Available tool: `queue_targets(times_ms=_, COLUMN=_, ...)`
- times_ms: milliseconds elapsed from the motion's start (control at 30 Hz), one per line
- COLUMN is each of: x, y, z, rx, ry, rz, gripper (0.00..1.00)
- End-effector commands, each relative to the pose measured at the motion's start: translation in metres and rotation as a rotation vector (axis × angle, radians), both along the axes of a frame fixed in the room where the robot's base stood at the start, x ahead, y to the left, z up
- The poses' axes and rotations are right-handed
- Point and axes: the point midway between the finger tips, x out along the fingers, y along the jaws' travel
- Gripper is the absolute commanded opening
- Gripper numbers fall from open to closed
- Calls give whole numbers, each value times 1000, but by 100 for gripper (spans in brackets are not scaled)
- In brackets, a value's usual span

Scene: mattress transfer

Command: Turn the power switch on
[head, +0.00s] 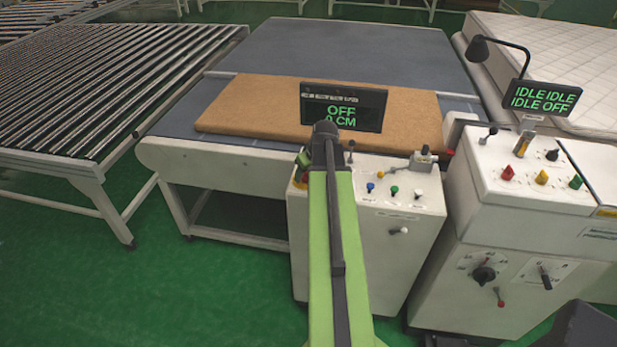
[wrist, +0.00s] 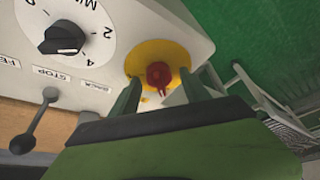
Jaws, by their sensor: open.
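A red knob (wrist: 158,74) on a round yellow plate shows in the wrist view, on the corner of a pale control box; it looks like the power switch. In the head view a bit of the yellow plate (head: 299,184) shows beside my arm. My gripper (wrist: 162,86) is open, with its green fingers on either side of the red knob; I cannot tell whether they touch it. In the head view my arm hides most of the gripper and knob. The display (head: 343,106) above the box reads OFF and 0 CM.
A black dial knob (wrist: 62,38) and a black lever (wrist: 36,122) sit left of the red knob. Blue, green and white buttons (head: 393,190) are on the box top. A second console (head: 520,185) stands right. A brown board (head: 250,108) lies on the conveyor behind.

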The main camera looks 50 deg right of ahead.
Motion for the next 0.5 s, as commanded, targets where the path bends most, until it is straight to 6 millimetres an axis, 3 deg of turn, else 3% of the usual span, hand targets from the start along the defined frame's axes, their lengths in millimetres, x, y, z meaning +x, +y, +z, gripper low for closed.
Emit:
queue_targets(times_ms=67, x=0, y=0, z=1, rx=0, ry=0, rz=0, gripper=55)
queue_targets(times_ms=500, x=0, y=0, z=1, rx=1, ry=0, rz=0, gripper=0)
